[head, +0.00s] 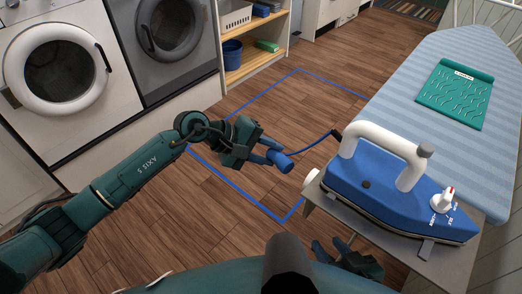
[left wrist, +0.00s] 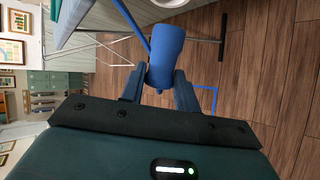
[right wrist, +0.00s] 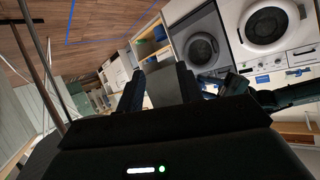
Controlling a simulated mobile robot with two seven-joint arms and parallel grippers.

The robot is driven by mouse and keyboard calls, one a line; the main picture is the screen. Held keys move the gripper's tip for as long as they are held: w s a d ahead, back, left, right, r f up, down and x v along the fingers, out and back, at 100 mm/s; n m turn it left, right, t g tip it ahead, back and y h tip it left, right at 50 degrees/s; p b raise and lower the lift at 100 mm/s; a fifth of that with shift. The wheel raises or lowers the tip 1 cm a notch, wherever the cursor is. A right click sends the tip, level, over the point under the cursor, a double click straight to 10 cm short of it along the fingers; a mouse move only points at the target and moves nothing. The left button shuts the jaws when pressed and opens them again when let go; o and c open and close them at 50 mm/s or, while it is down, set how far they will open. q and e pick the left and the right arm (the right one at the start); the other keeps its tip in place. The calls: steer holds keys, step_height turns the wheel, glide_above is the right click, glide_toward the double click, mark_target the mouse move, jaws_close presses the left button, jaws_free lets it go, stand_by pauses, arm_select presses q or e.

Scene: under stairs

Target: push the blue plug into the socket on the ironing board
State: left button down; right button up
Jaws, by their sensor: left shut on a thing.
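The blue plug (head: 283,162) is in my left gripper (head: 268,152), held in the air to the left of the ironing board (head: 408,95). In the left wrist view the plug (left wrist: 165,55) sits between the two fingertips, which are shut on it. A blue cord runs from it to the blue and white iron (head: 385,195). A round white fitting (head: 311,177) at the board's left edge may be the socket; its face is not clear. The plug is apart from it. My right gripper (head: 333,253) is low, near the board's near end, with its fingers apart in the right wrist view (right wrist: 160,88).
The iron stands on the board's near end. A green patterned cloth or mat (head: 455,92) lies farther along. Two front-loading machines (head: 70,75) and a wooden shelf (head: 250,50) stand at the back left. A blue outline (head: 240,187) marks clear wooden floor.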

mark_target(290, 170)
arm_select(q)
steer(key=n+t+p, duration=0.1)
steer(key=p, duration=0.1)
steer(key=s+d+f+n+t+p, duration=0.1)
steer(key=t+p, duration=0.1)
steer(key=shift+d, duration=0.3)
steer(key=shift+s+d+f, duration=0.2)
steer(key=shift+s+d, duration=0.3)
steer(key=shift+d, duration=0.2)
arm_select(e)
steer(key=shift+s+d+r+n, duration=0.1)
steer(key=shift+r+n, duration=0.1)
steer(key=shift+r, duration=0.3)
steer(key=shift+s+d+r+n, duration=0.1)
steer(key=shift+r+n, duration=0.1)
steer(key=shift+r, duration=0.3)
arm_select(q)
steer(key=shift+s+d, duration=0.1)
steer(key=shift+d, duration=0.05)
arm_select(e)
steer(key=shift+w+r, duration=0.1)
steer(key=shift+r, duration=0.15)
steer(key=shift+f, duration=0.25)
arm_select(q)
steer(key=shift+s+d+p, duration=0.65)
steer(key=shift+s+d, duration=0.1)
steer(key=shift+d, duration=0.25)
arm_select(e)
steer(key=shift+r, duration=0.75)
